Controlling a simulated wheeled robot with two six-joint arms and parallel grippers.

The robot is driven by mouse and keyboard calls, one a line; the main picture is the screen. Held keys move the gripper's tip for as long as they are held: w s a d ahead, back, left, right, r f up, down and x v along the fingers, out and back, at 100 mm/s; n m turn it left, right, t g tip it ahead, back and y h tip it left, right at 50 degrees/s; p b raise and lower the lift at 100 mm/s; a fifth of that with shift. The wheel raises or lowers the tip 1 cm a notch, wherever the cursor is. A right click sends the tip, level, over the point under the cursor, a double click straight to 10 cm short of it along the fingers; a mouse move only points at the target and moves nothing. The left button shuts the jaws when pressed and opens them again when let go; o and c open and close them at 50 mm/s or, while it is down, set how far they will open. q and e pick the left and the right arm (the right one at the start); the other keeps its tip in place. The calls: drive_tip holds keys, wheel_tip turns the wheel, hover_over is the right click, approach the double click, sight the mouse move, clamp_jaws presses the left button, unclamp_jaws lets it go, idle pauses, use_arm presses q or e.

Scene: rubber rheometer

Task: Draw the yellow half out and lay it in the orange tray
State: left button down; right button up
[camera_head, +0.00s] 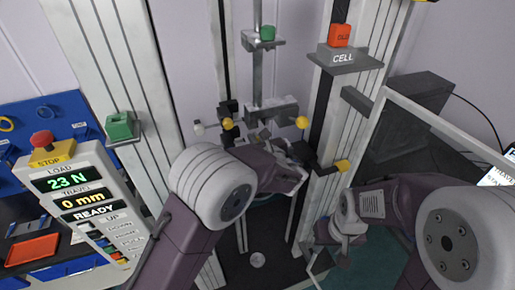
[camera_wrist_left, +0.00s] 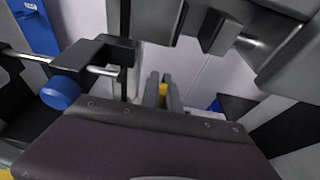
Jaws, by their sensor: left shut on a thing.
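My left gripper (camera_head: 292,158) is in among the grips of the test frame in the head view. In the left wrist view its fingers (camera_wrist_left: 163,92) are shut on a small yellow piece, the yellow half (camera_wrist_left: 163,89), of which only a sliver shows. In the head view the yellow half is hidden by my left arm and gripper. The orange tray (camera_head: 32,250) lies at the far left, flat and empty. My right gripper (camera_head: 322,264) is low at the right of centre, far from the yellow half; its jaws do not show clearly.
The metal crosshead grip (camera_head: 272,112) with yellow knobs (camera_head: 302,122) is close above my left gripper. A blue knob (camera_wrist_left: 60,92) shows in the wrist view. A clear-looking guard frame (camera_head: 425,115) is at right.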

use_arm(q)
drive_tip(key=shift+r, duration=0.15)
drive_tip(key=shift+s+d+b, duration=0.1)
drive_tip(key=shift+s+d, duration=0.3)
drive_tip(key=shift+s, duration=0.5)
drive_tip(key=shift+s+d+b, duration=0.15)
drive_tip(key=shift+s+d, duration=0.2)
drive_tip(key=shift+s, duration=0.55)
drive_tip(key=shift+s+d+b, duration=0.1)
drive_tip(key=shift+s+d, duration=0.3)
drive_tip(key=shift+s, duration=0.5)
drive_tip(key=s+d, duration=0.2)
drive_tip(key=s, duration=0.3)
drive_tip(key=shift+s+d, duration=0.15)
drive_tip(key=shift+s, duration=0.2)
